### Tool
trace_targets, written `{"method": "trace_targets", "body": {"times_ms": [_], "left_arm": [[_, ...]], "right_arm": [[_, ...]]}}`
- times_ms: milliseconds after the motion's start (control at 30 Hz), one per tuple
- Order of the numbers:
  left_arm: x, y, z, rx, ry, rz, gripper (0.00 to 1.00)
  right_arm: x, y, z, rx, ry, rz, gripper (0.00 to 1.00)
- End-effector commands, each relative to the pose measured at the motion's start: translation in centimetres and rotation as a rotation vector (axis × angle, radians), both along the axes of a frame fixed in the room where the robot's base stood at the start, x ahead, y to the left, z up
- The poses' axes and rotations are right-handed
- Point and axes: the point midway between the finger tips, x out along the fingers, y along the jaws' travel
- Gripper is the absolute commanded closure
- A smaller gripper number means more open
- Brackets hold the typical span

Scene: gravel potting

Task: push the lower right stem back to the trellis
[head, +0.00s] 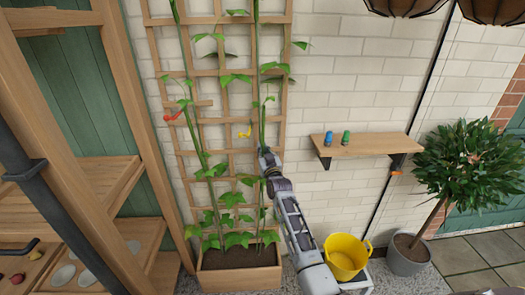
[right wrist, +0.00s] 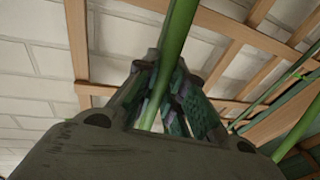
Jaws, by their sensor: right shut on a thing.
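The wooden trellis (head: 196,107) stands against the white brick wall, with two tall green stems in front of it. My right gripper (head: 266,156) is at the right stem (head: 263,118), at about mid-height of the trellis. In the right wrist view the gripper (right wrist: 165,95) is shut around the green stem (right wrist: 178,35), which runs up between its fingers. Trellis slats (right wrist: 77,45) show behind it. I cannot tell whether the stem touches the trellis. A yellow clip (head: 245,133) is left of the gripper. A red clip (head: 173,116) is at the left stem. My left gripper is not in view.
A wooden planter (head: 240,279) holds the stems' bases. A yellow bucket (head: 346,258) stands right of my right forearm. A wall shelf (head: 368,145) carries a blue item (head: 328,138) and a green item (head: 346,138). Wooden shelving (head: 95,180) is close on the left.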

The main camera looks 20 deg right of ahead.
Motion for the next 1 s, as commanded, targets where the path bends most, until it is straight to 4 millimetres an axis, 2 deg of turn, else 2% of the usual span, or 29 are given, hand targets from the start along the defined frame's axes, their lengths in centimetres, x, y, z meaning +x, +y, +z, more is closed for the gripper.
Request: {"method": "trace_targets", "body": {"times_ms": [500,967,1000], "left_arm": [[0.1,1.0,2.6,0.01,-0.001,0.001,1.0],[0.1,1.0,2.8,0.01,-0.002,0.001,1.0],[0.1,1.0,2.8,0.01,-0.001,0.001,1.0]], "right_arm": [[4.1,-1.1,0.4,0.041,0.144,0.001,1.0],[4.8,-1.4,0.5,0.051,0.167,-0.001,1.0],[4.8,-1.4,0.5,0.051,0.167,-0.001,0.87]]}}
